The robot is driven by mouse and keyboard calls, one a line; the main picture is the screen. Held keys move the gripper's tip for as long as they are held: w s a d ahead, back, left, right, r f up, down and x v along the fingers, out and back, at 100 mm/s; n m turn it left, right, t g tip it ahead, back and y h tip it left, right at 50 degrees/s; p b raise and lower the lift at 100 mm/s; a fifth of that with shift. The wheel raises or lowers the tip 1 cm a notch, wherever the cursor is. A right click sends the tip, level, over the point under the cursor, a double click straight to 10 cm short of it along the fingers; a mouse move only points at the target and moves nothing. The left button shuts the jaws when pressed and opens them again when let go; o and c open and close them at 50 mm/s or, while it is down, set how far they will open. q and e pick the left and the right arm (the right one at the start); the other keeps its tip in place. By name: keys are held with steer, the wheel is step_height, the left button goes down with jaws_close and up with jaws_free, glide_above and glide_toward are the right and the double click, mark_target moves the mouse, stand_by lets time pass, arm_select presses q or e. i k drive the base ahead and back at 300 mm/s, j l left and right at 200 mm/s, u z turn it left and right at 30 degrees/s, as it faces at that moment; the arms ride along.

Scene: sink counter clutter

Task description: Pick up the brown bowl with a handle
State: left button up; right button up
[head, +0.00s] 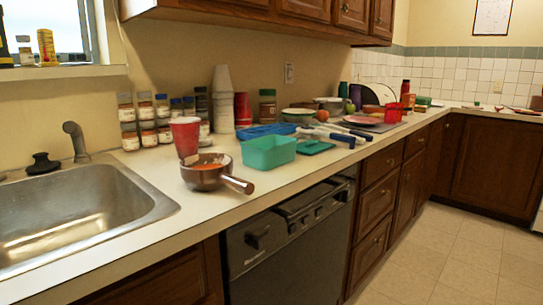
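The brown bowl with a handle (203,178) stands upright on the white counter, to the right of the sink and close to the counter's front edge. Its thick handle (238,184) points to the right and toward the front edge. Something orange-red (208,166) shows inside the bowl; I cannot tell what it is. Neither of my grippers is in the head view.
A red cup (186,136) stands right behind the bowl, and a teal container (268,152) sits to its right. The sink (75,212) is at the left. Spice jars (146,120) line the wall. Bare counter (160,172) lies left of the bowl.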

mark_target(205, 171)
steer(key=i+l+u, duration=0.1)
steer(key=u, duration=0.3)
steer(key=i+l+u, duration=0.1)
steer(key=l+u, duration=0.15)
steer(key=u, duration=0.15)
steer(key=l+u, duration=0.25)
steer(key=u, duration=0.15)
steer(key=i+l+u, duration=0.1)
steer(key=l+u, duration=0.25)
steer(key=l, duration=0.8)
